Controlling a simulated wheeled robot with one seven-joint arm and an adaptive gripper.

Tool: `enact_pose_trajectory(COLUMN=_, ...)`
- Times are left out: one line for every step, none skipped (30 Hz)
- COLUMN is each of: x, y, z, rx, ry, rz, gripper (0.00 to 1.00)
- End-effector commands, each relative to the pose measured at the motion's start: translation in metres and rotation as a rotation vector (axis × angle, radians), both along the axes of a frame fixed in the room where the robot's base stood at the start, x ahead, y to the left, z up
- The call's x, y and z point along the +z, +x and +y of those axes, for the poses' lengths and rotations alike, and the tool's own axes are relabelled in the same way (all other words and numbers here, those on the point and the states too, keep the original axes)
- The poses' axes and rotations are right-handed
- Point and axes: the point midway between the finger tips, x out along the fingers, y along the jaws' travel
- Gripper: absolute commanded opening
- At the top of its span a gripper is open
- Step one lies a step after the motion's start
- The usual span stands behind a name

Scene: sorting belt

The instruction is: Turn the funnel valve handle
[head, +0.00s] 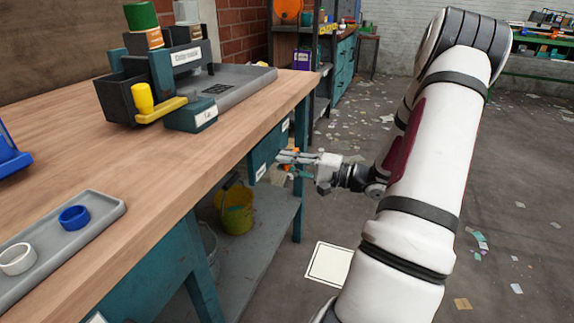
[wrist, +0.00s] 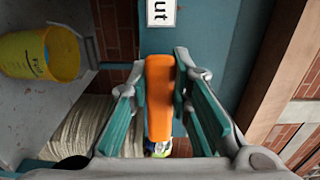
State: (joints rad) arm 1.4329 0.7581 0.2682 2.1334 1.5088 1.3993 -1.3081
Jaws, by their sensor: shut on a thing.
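My gripper (head: 288,160) is beside the bench's teal side panel, below the top. In the wrist view its teal-padded fingers (wrist: 159,75) are shut on an orange handle (wrist: 159,105), one finger on each side. The handle hangs on a teal panel (wrist: 205,35) beside a white label ending in "ut" (wrist: 161,12). In the head view the fingers mostly hide the handle. A machine (head: 185,75) on the bench has a yellow lever (head: 160,110) with an upright yellow grip, apart from my gripper. I cannot make out a funnel.
The wooden bench top (head: 150,165) holds a grey tray (head: 105,205) with a blue ring and a white ring. A yellow bucket (head: 236,210) stands on the lower shelf (head: 260,235). A bench leg (head: 298,200) is near my gripper. The floor at right is open with scraps.

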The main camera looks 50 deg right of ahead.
Motion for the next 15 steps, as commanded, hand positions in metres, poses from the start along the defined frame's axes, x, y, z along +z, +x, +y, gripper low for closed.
enact_pose_trajectory(x=-0.002, y=-0.0006, z=0.0013, rx=0.003, ry=-0.003, rz=0.003, gripper=0.0)
enact_pose_trajectory(x=-0.002, y=-0.0006, z=0.0013, rx=0.003, ry=-0.003, rz=0.003, gripper=0.0)
enact_pose_trajectory(x=-0.0019, y=-0.0006, z=0.0013, rx=0.003, ry=-0.004, rz=0.003, gripper=0.0)
enact_pose_trajectory(x=-0.0019, y=-0.0005, z=0.0012, rx=0.003, ry=-0.004, rz=0.003, gripper=0.0)
enact_pose_trajectory(x=-0.0019, y=-0.0004, z=0.0012, rx=0.003, ry=-0.005, rz=0.004, gripper=0.0)
enact_pose_trajectory(x=-0.002, y=-0.0004, z=0.0012, rx=0.003, ry=-0.005, rz=0.004, gripper=0.0)
enact_pose_trajectory(x=-0.002, y=-0.0004, z=0.0012, rx=0.003, ry=-0.005, rz=0.004, gripper=0.0)
enact_pose_trajectory(x=-0.002, y=-0.0004, z=0.0012, rx=0.003, ry=-0.005, rz=0.004, gripper=0.0)
enact_pose_trajectory(x=-0.002, y=-0.0004, z=0.0012, rx=0.003, ry=-0.005, rz=0.004, gripper=0.0)
enact_pose_trajectory(x=-0.002, y=-0.0004, z=0.0012, rx=0.003, ry=-0.005, rz=0.004, gripper=0.0)
enact_pose_trajectory(x=-0.0021, y=-0.0004, z=0.0012, rx=0.003, ry=-0.005, rz=0.004, gripper=0.25)
enact_pose_trajectory(x=-0.002, y=-0.0004, z=0.0011, rx=0.002, ry=-0.005, rz=0.004, gripper=0.34)
enact_pose_trajectory(x=-0.0018, y=-0.0004, z=0.001, rx=0.002, ry=-0.004, rz=0.003, gripper=0.4)
enact_pose_trajectory(x=-0.0017, y=-0.0003, z=0.0008, rx=0.002, ry=-0.004, rz=0.003, gripper=0.4)
enact_pose_trajectory(x=-0.0016, y=-0.0002, z=0.0008, rx=0.002, ry=-0.004, rz=0.003, gripper=0.4)
